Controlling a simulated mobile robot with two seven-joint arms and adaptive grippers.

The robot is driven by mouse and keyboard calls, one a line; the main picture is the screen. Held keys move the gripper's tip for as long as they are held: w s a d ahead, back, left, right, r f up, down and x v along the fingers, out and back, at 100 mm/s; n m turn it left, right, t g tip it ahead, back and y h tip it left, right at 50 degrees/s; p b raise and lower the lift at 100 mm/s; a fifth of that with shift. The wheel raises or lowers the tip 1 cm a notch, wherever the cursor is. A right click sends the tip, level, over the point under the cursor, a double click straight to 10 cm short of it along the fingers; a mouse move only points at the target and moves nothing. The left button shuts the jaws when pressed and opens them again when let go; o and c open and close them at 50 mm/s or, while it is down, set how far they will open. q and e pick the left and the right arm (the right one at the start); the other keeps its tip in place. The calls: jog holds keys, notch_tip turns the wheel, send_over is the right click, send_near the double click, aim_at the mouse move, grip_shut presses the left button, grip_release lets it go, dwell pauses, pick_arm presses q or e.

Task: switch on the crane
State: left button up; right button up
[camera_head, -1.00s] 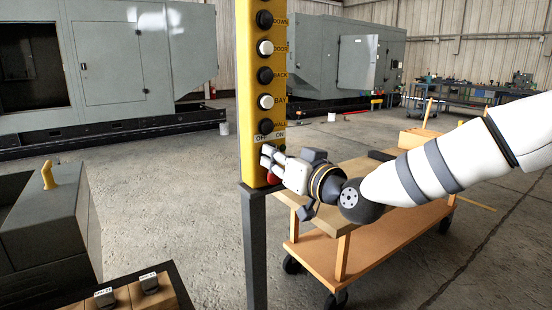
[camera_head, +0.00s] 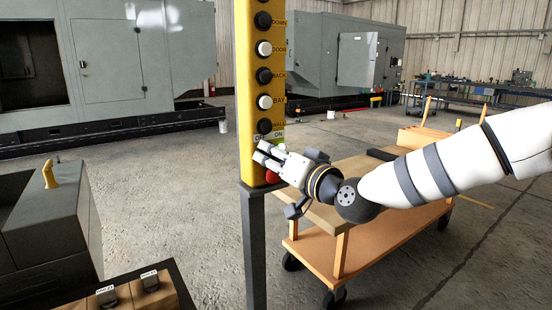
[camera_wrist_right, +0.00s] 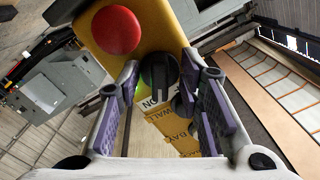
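The yellow crane control box (camera_head: 246,100) stands upright on a grey post, with a column of black and white buttons. Near its lower end are OFF and ON labels (camera_head: 278,137) and a red button (camera_head: 272,177). My right gripper (camera_head: 263,153) is at the box just below these labels, its fingers covering the switch there. In the right wrist view, a black rotary knob (camera_wrist_right: 159,78) lies between the two purple-padded fingers of the right gripper (camera_wrist_right: 160,82), with gaps beside it. The fingers are open. The red button (camera_wrist_right: 115,30) is beside the knob. My left gripper is not in view.
A wooden cart (camera_head: 375,255) stands right of the post, under my right arm. A dark grey cabinet (camera_head: 45,225) with a yellow handle is at left. Large grey enclosures (camera_head: 110,60) stand behind. Open concrete floor lies between.

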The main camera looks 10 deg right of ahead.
jog(key=v, duration=1.2)
jog(key=s+a+f+g+h, duration=0.1)
jog(key=s+f+g, duration=0.55)
jog(key=f, duration=0.85)
jog(key=s+a+f+g+h, duration=0.15)
jog(key=s+f+g, duration=0.25)
jog(key=s+f, duration=0.85)
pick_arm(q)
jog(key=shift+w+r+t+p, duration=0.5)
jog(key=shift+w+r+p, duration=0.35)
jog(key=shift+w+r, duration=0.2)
pick_arm(e)
jog(key=s+d+f+g+h, duration=0.1)
jog(key=s+d+f+g, duration=0.1)
jog(key=s, duration=0.7)
jog(key=s+d+f+n+g+h, duration=0.1)
jog(key=s+f+g, duration=0.3)
jog(key=s, duration=0.5)
jog(key=s+d+f+g+h, duration=0.1)
jog(key=s+d+f+g, duration=0.2)
jog(key=s+f, duration=0.4)
jog(key=shift+s+d+n+h, duration=0.2)
jog(key=shift+s+n+h, duration=0.2)
jog(key=shift+s, duration=0.5)
